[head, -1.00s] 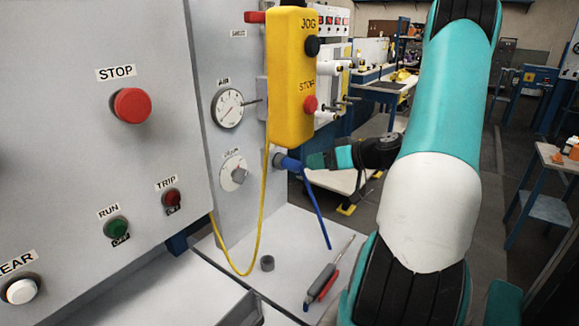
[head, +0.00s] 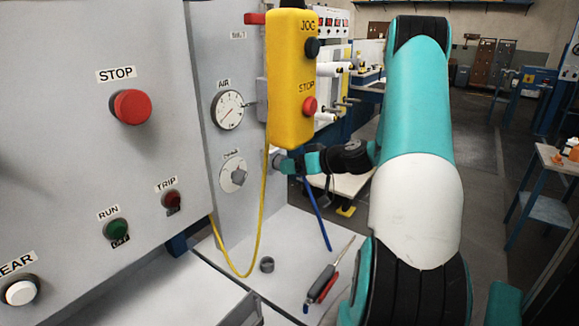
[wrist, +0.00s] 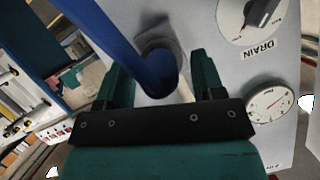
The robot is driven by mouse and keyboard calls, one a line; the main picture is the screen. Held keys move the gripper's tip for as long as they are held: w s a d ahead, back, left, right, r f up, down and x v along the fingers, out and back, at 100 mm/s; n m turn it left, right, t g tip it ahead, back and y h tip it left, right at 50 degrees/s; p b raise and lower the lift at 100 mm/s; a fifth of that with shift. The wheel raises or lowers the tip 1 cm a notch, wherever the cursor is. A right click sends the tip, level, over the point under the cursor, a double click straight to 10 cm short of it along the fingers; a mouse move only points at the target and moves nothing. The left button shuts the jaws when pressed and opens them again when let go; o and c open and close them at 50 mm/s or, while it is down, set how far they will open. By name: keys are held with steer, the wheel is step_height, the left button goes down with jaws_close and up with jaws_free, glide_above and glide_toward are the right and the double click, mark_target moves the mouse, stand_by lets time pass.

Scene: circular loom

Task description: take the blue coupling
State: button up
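The blue coupling (wrist: 160,84) sits at the grey round port (wrist: 172,48) on the panel in the wrist view, with its thick blue hose (wrist: 112,32) running to the upper left. My gripper (wrist: 156,64) is open, one teal finger on each side of the coupling, with gaps showing between them. In the head view my gripper (head: 291,163) is at the port on the panel's side face and hides the coupling there. The hose (head: 318,215) hangs below it.
A yellow JOG/STOP pendant (head: 291,80) hangs just above and left of my gripper, its yellow cable (head: 262,215) looping down. The DRAIN knob (head: 238,178) is left of the port. A grey ring (head: 267,264) and a red-and-grey tool (head: 322,285) lie on the ledge below.

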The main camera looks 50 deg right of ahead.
jaws_close()
steer(key=shift+s, duration=0.1)
steer(key=shift+s+b, duration=0.4)
steer(key=shift+s, duration=0.1)
steer(key=shift+s+d+r+b, duration=0.15)
steer(key=shift+s+b, duration=0.55)
steer(key=shift+s, duration=0.8)
